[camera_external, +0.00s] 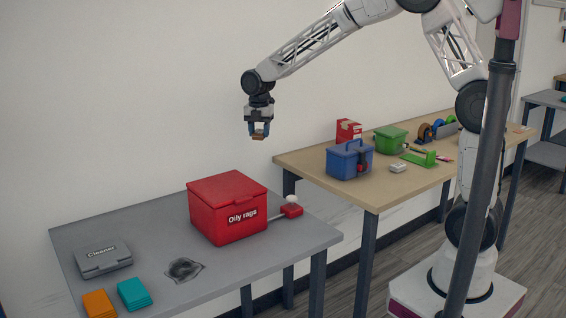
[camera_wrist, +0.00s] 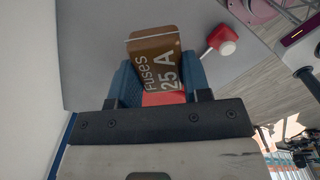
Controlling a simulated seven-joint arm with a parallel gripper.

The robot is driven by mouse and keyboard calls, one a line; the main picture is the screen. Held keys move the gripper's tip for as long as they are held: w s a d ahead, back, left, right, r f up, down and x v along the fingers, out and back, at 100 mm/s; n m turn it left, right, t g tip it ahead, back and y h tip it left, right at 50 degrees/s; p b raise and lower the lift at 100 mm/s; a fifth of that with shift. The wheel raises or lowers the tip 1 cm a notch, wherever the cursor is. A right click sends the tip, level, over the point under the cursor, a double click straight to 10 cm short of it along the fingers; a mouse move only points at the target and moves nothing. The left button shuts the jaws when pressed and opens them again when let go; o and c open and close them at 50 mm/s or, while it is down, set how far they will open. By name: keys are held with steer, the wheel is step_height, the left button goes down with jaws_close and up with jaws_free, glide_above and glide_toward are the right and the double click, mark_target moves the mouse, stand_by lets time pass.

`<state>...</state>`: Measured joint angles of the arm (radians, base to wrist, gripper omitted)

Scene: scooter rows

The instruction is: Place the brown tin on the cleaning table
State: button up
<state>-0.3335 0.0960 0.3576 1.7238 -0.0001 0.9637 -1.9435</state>
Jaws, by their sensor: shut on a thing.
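My gripper (camera_external: 259,130) is shut on a small brown tin (camera_external: 258,137). It holds the tin in the air, above and behind the red bin on the grey table (camera_external: 160,233). In the wrist view the brown tin (camera_wrist: 155,62) sits between the blue fingers (camera_wrist: 158,85) and shows the words "Fuses 25 A". The grey table carries a box marked "Cleaner" (camera_external: 103,259), which makes it look like the cleaning table. The tin's far side is hidden.
A dark rag (camera_external: 184,269), orange cloths (camera_external: 99,303) and teal cloths (camera_external: 134,293) lie in front. The wooden table (camera_external: 380,195) holds a blue toolbox (camera_external: 349,160) and a green box (camera_external: 390,139).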

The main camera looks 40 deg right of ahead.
steer(key=a+n, duration=0.1)
steer(key=a, duration=0.6)
step_height(320, 180, down, 12)
steer(key=shift+w+a+r, duration=0.15)
steer(key=shift+w+r, duration=0.05)
steer(key=shift+f, duration=3.15)
steer(key=shift+f, duration=1.85)
steer(key=shift+f, duration=0.1)
steer(key=o, duration=0.9)
